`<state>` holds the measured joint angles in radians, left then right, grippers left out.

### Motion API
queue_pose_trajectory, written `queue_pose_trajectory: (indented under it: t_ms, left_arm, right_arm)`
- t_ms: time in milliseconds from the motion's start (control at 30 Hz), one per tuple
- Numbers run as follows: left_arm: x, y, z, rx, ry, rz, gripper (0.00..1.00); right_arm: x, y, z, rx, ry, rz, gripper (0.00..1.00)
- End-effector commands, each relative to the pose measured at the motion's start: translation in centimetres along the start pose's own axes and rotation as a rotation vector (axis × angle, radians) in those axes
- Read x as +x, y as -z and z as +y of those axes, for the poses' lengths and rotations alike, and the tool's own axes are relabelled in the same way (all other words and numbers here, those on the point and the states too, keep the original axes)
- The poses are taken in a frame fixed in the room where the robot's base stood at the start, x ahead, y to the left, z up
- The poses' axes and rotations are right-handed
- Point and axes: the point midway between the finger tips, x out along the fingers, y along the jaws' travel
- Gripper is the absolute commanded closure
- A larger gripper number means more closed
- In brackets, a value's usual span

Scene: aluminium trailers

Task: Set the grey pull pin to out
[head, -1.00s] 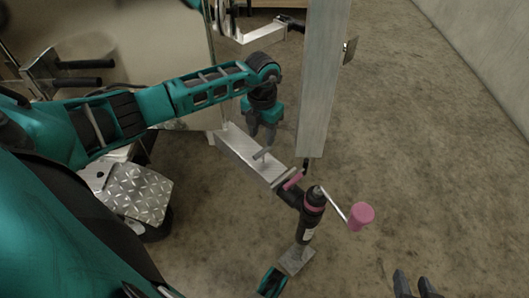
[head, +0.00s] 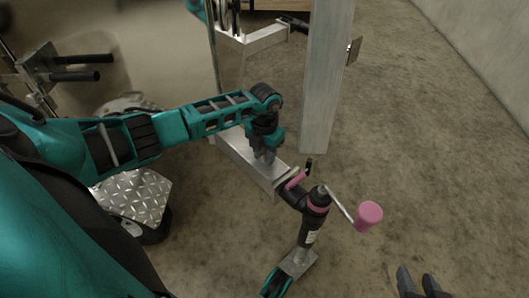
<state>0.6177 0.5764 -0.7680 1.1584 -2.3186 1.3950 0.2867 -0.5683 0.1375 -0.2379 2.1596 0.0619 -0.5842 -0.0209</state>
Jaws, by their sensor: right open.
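The silver trailer beam (head: 236,153) runs toward the jack. In the earlier head view the grey pull pin stood up from the top of this beam; now my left gripper (head: 265,158) covers that spot. The gripper points down, with its fingertips at the pin's place. The pin is hidden behind the fingers, so I cannot tell whether they grip it. My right gripper (head: 415,284) is open and empty at the bottom edge, well apart from the beam.
A black jack (head: 313,212) with a pink crank handle (head: 368,216) stands at the beam's end. A pink lever (head: 297,179) is close by. A tall grey post (head: 326,80) rises behind the beam. The floor (head: 440,170) to the right is clear.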

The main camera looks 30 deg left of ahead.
Motion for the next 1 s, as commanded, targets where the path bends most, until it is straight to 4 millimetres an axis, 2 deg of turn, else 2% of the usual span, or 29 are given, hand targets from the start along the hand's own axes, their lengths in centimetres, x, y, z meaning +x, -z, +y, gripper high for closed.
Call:
queue_pose_trajectory:
  t_ms: [33,367,767,1000]
  left_arm:
    - [0.0,0.0,0.0,0.0,0.0,0.0,0.69]
    - [0.0,0.0,0.0,-0.001,0.0,0.0,1.0]
    - [-0.3,0.0,0.0,-0.003,0.001,-0.001,1.0]
    - [-3.0,-0.1,0.0,-0.005,0.001,-0.002,1.0]
  right_arm:
    - [0.0,-0.1,0.0,0.0,-0.001,-0.001,0.57]
    - [0.1,-0.4,0.3,0.001,-0.006,-0.007,0.57]
    - [-0.1,-0.4,0.3,0.002,-0.006,-0.011,0.57]
    - [-1.2,0.9,0.3,0.003,-0.013,-0.008,0.57]
